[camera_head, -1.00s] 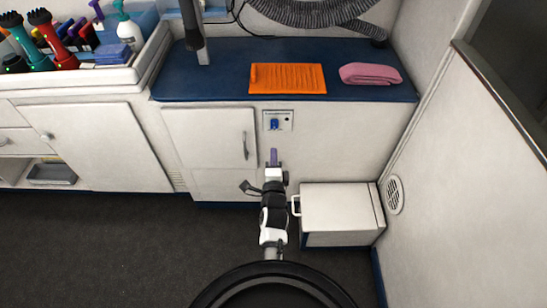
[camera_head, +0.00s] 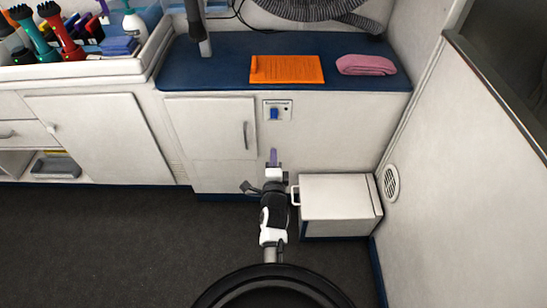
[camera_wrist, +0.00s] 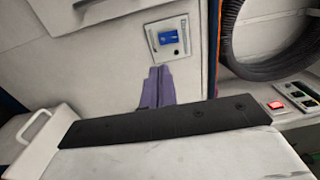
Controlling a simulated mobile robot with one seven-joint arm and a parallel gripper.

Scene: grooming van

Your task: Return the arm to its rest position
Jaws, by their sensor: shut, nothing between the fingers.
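My arm reaches forward from my base at the bottom of the head view. My gripper (camera_head: 273,158) has purple fingers and points at the white cabinet front, below a small panel with a blue switch (camera_head: 274,113). The fingers are together with nothing between them. In the wrist view the purple fingers (camera_wrist: 158,88) show beyond a dark bar of my own wrist, with the blue switch panel (camera_wrist: 168,38) above them. I cannot tell the exact gap between the fingertips and the cabinet.
A white box (camera_head: 338,203) with a handle stands on the floor right of my arm. The blue counter (camera_head: 220,75) holds an orange mat (camera_head: 287,69) and a pink towel (camera_head: 366,65). A vented wall (camera_head: 391,183) stands at the right. Dark floor (camera_head: 110,240) at the left is clear.

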